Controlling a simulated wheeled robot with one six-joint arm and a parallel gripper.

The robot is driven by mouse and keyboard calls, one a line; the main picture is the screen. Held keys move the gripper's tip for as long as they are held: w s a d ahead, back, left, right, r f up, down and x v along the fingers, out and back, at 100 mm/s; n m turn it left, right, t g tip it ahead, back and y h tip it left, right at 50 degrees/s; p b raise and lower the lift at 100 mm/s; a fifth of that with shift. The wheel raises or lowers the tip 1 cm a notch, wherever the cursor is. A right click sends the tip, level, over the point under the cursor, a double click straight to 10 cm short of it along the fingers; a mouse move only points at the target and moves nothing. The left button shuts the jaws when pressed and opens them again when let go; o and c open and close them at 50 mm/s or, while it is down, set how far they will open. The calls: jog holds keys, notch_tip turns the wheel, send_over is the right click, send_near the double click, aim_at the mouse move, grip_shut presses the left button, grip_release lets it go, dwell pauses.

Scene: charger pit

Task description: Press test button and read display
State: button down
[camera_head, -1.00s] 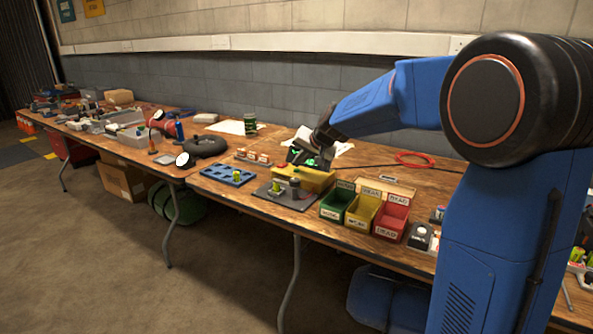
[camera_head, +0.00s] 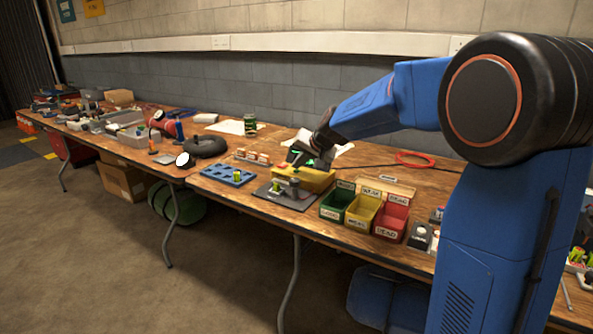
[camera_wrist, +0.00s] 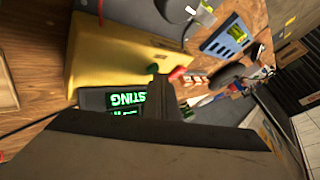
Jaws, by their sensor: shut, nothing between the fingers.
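The yellow tester (camera_head: 316,181) stands on the table, and its yellow side fills the upper left of the wrist view (camera_wrist: 110,55). Its dark display (camera_wrist: 95,101) shows bright green text. I can read "STING" upside down, with a second green line below partly covered. My gripper (camera_wrist: 160,88) is shut and empty, with its tips close beside the tester and display. In the head view my gripper (camera_head: 297,158) is over the tester's back left. A small red part (camera_wrist: 177,74) shows just past the fingertips. I cannot tell whether it is the test button or whether the fingers touch anything.
A dark plate (camera_head: 268,194) holding batteries lies in front of the tester. Green (camera_head: 330,212), yellow (camera_head: 352,222) and red (camera_head: 380,230) labelled bins stand to its right. A blue tray (camera_head: 228,175) lies left. A red cable ring (camera_head: 414,159) lies behind on bare table.

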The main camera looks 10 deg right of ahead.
jog(key=shift+r, duration=0.8)
notch_tip(320, 180, up, 5)
dwell(0.6)
dwell(0.5)
jog(key=n, duration=0.1)
send_near(299, 173)
jog(key=s+a+r, duration=0.2)
jog(key=s+r, duration=0.2)
jog(key=s, duration=0.1)
jog(key=s+d+f+n+g+h, duration=0.1)
jog(key=s+f, duration=0.3)
jog(key=s, duration=0.8)
jog(key=s+d+f+n+g+h, duration=0.1)
jog(key=s+d+f, duration=0.2)
jog(key=s, duration=1)
jog(key=s+d+f+n+g+h, duration=0.1)
jog(key=s+f, duration=0.5)
jog(key=s, duration=0.7)
jog(key=shift+d+f+n+g, duration=0.35)
jog(key=shift+d+n+g, duration=0.05)
